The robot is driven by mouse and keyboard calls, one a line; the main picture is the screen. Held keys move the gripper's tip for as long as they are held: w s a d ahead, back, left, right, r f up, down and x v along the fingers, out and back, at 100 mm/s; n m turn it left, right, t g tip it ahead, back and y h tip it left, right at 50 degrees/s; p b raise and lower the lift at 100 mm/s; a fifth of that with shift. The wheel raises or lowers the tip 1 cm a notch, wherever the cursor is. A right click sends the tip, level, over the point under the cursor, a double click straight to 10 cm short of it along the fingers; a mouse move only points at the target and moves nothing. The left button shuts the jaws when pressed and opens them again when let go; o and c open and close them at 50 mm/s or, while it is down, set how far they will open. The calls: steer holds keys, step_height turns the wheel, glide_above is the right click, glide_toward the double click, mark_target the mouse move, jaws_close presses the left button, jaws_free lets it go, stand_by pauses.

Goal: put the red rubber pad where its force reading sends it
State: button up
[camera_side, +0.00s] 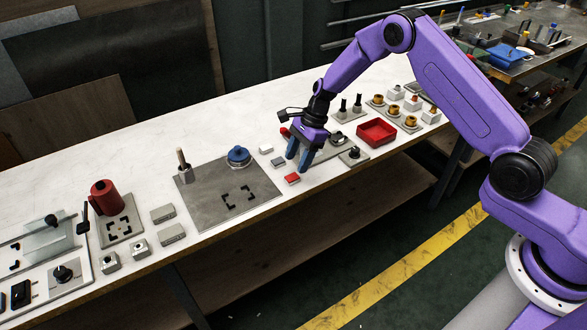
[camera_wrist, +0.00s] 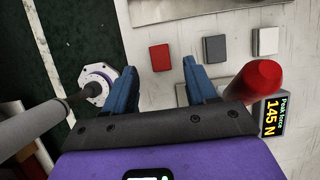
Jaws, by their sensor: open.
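The red rubber pad (camera_side: 292,179) lies flat on the pale bench near its front edge. In the wrist view the red pad (camera_wrist: 160,57) appears between and slightly beyond my fingertips. My gripper (camera_side: 297,163) is open and empty, with its blue fingers pointing down just behind the pad in the side view. I cannot tell the exact height of the fingertips.
A grey block (camera_wrist: 215,48) and a white block (camera_wrist: 265,41) lie in a row with the pad. A red tray (camera_side: 376,132) stands to the right. A grey plate (camera_side: 215,195) with a post and blue knob lies left. The bench's front edge is close.

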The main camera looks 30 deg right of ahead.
steer(key=v, duration=0.7)
steer(key=shift+s+r, duration=0.1)
steer(key=s+a+r+n+g+h, duration=0.1)
steer(key=s+a+r+n, duration=0.1)
steer(key=s+r+n, duration=0.45)
steer(key=s+a+r+n+h, duration=0.15)
steer(key=s+r+n, duration=0.25)
steer(key=s+n, duration=0.55)
steer(key=s+d+r+n, duration=0.1)
steer(key=s+d+n, duration=0.2)
steer(key=s+n, duration=0.2)
steer(key=s+d+r+n+h, duration=0.1)
steer(key=s+d+n, duration=0.3)
steer(key=s, duration=0.7)
steer(key=s+d+r+n+t, duration=0.1)
steer(key=s+d+n, duration=0.2)
steer(key=s, duration=0.6)
steer(key=n, duration=0.2)
steer(key=shift+d+r+n, duration=0.3)
steer(key=shift+r, duration=0.1)
steer(key=shift+h, duration=0.25)
